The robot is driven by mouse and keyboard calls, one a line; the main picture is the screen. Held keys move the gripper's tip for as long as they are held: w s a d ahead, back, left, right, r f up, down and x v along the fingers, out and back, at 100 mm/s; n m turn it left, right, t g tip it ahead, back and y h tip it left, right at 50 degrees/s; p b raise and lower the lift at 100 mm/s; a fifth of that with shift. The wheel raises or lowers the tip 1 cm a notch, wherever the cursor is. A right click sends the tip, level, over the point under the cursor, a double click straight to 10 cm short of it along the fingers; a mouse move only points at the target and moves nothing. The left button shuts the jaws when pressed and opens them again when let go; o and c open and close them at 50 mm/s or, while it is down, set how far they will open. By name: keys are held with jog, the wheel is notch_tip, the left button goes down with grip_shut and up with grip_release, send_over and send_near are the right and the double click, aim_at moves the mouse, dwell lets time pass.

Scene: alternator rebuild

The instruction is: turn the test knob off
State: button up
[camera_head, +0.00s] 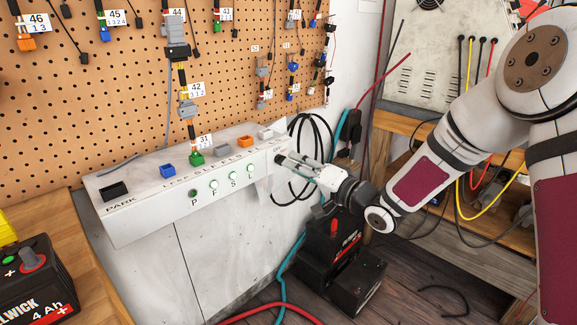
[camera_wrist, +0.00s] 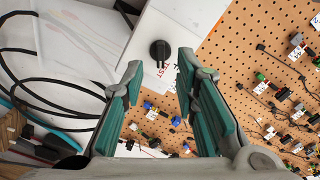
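The test knob (camera_wrist: 160,50) is a black round knob with a raised grip bar, on a white panel face. A label reading TEST in red lies beside it to the right. In the wrist view my gripper (camera_wrist: 160,75) is open, and the knob shows beyond the gap between the teal-padded fingertips, apart from them. In the head view my gripper (camera_head: 289,163) is at the right end of the long white test box (camera_head: 155,205).
The box carries coloured connectors and a row of round lamps (camera_head: 232,175). A pegboard (camera_head: 110,75) with hanging cables stands behind. Black cables (camera_head: 312,125) loop beside my gripper. A black battery (camera_head: 343,262) stands below it, and another (camera_head: 35,280) sits at the left.

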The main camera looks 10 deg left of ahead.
aim_at(281, 160)
jog(key=shift+x, duration=1.85)
grip_shut()
jog(key=shift+b, duration=0.4)
jog(key=n+b, duration=0.7)
jog(key=n, duration=0.5)
jog(key=shift+s+a, duration=0.1)
jog(key=shift+s, duration=0.05)
jog(key=shift+r, duration=0.1)
